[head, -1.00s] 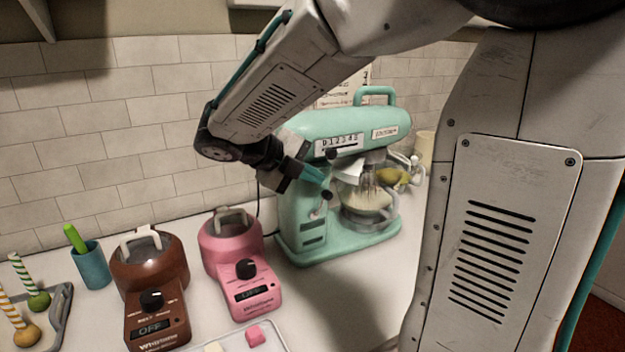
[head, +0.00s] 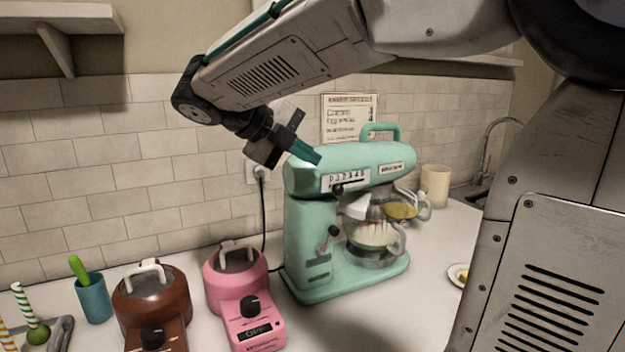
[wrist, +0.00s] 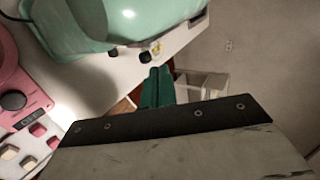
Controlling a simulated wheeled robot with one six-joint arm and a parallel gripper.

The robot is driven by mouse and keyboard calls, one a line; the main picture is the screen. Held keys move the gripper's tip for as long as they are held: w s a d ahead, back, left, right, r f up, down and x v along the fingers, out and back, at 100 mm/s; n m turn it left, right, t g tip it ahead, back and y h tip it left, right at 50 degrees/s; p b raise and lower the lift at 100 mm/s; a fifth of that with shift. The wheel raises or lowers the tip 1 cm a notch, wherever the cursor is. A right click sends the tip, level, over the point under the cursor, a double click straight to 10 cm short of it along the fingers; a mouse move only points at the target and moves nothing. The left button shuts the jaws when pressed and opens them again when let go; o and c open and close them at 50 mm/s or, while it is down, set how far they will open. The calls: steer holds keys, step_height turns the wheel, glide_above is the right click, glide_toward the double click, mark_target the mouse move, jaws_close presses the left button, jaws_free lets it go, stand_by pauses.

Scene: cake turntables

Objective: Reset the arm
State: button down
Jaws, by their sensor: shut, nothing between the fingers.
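My gripper (head: 308,156) is shut and empty, its teal fingers together. In the head view it is raised in front of the upper left end of the mint-green mixer (head: 340,165); I cannot tell whether it touches. In the wrist view the closed fingers (wrist: 157,88) point past the counter's edge, with the mixer (wrist: 75,25) at the top left. The mixer stands upright on the counter with a glass bowl (head: 372,240) of pale contents under its head.
A pink melting pot (head: 238,290) and a brown one (head: 150,295) stand left of the mixer, beside a blue cup (head: 93,298). A paper sheet (head: 348,117) hangs on the tiled wall. A wooden shelf (head: 60,20) juts out at upper left. Counter right of the mixer is partly clear.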

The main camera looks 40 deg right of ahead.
steer(key=shift+a+r, duration=0.15)
steer(key=shift+r, duration=0.55)
steer(key=s+a+f+m+t+y, duration=0.1)
steer(key=s+a+f+m+y, duration=0.2)
steer(key=s+f+m, duration=0.3)
steer(key=s+a+f+m+t+y, duration=0.1)
steer(key=s+a+f+m+y, duration=0.3)
steer(key=m, duration=1.2)
steer(key=s+a+f+m+t+y, duration=0.1)
steer(key=s+a+f+m+y, duration=0.2)
steer(key=s+f+m, duration=0.5)
steer(key=m+y, duration=0.1)
steer(key=m, duration=0.3)
steer(key=shift+s+a, duration=0.25)
